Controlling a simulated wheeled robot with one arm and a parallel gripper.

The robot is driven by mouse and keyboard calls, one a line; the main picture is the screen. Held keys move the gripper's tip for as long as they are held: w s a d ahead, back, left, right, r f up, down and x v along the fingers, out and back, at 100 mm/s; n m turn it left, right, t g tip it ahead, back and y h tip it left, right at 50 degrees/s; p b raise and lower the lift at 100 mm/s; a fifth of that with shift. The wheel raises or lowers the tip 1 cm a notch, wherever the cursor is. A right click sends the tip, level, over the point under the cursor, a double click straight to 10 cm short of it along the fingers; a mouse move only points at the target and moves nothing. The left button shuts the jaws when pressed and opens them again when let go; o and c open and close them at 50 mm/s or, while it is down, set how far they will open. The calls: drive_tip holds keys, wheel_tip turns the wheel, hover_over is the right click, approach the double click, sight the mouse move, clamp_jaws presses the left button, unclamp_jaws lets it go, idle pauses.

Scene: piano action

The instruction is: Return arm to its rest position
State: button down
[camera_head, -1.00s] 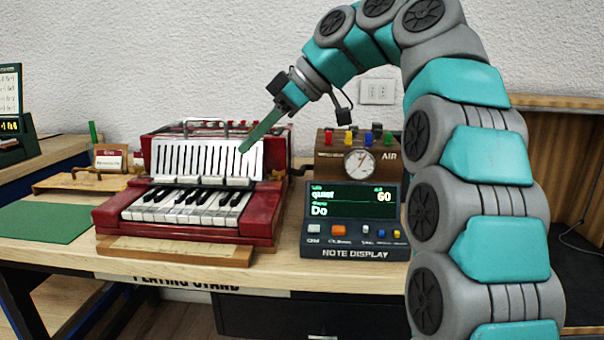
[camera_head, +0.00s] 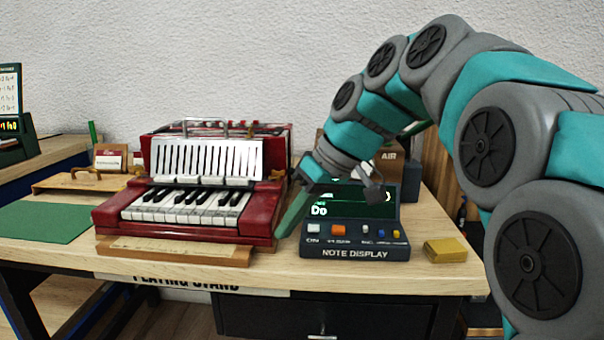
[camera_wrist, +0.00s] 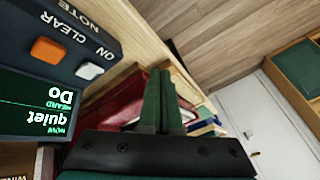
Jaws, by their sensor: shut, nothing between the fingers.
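My gripper (camera_head: 291,217) is shut and empty. In the head view its green fingers point down between the right end of the red keyboard instrument (camera_head: 262,215) and the note display (camera_head: 350,238). In the wrist view the closed fingers (camera_wrist: 160,100) stand in the middle, with the red instrument (camera_wrist: 115,105) behind them and the display (camera_wrist: 62,45) at the left. The display reads "quiet" and "Do" there. My arm spans the right side of the head view and hides part of the display and the box marked AIR (camera_head: 390,155).
The instrument sits on a wooden table (camera_head: 440,280) labelled playing stand. A small yellow block (camera_head: 445,250) lies right of the display. A green mat (camera_head: 45,221) and a wooden board with a handle (camera_head: 80,182) lie at the left. Space above the instrument is clear.

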drive_tip(key=s+d+f+m+g+h, duration=0.1)
drive_tip(key=s+d+f+m+h, duration=0.1)
drive_tip(key=s+d+f, duration=0.3)
drive_tip(key=s+d+f+m+h, duration=0.2)
drive_tip(key=s+d+f+m, duration=0.2)
drive_tip(key=s+f, duration=0.7)
drive_tip(key=s+d+f+m+g+h, duration=0.1)
drive_tip(key=s+d+f+m+h, duration=0.1)
drive_tip(key=s+d+f, duration=0.6)
drive_tip(key=s+f, duration=0.1)
drive_tip(key=s, duration=0.2)
drive_tip(key=shift+m+g, duration=0.3)
drive_tip(key=shift+m, duration=0.1)
